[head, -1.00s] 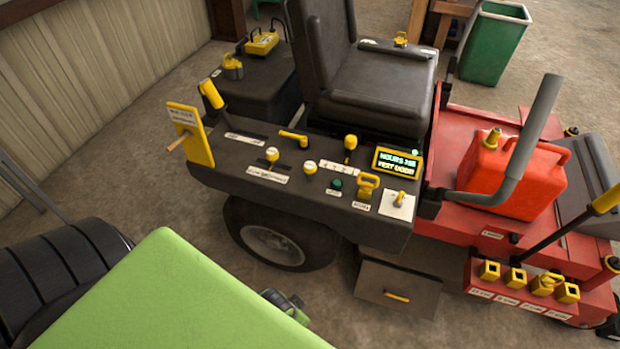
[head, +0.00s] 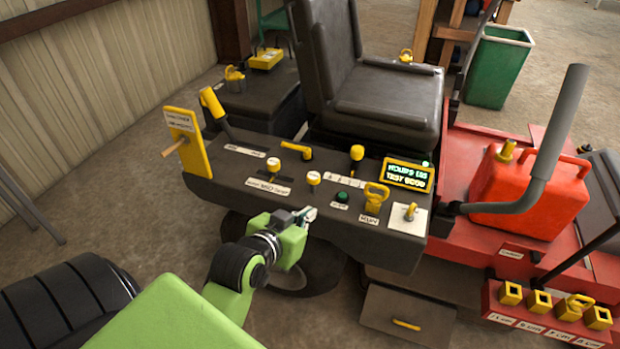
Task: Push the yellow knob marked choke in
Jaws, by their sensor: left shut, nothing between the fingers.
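The dark console (head: 230,192) beside the seat carries several yellow controls. A round yellow knob (head: 313,178) with a pale face stands near its front edge, and another yellow knob (head: 277,167) stands in a slot to the left. The labels are too blurred to tell which is marked choke. My left gripper (head: 308,213) is shut and empty, just in front of the console's front edge, below the round knob and apart from it. My right gripper is not in view.
A green button (head: 343,197), a yellow key-like handle (head: 376,195) and a toggle switch (head: 410,211) sit right of the knobs. A lit display (head: 408,175) is behind them. A yellow lever (head: 357,154) and a yellow T-handle (head: 297,150) stand farther back. A red fuel can (head: 520,190) is at right.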

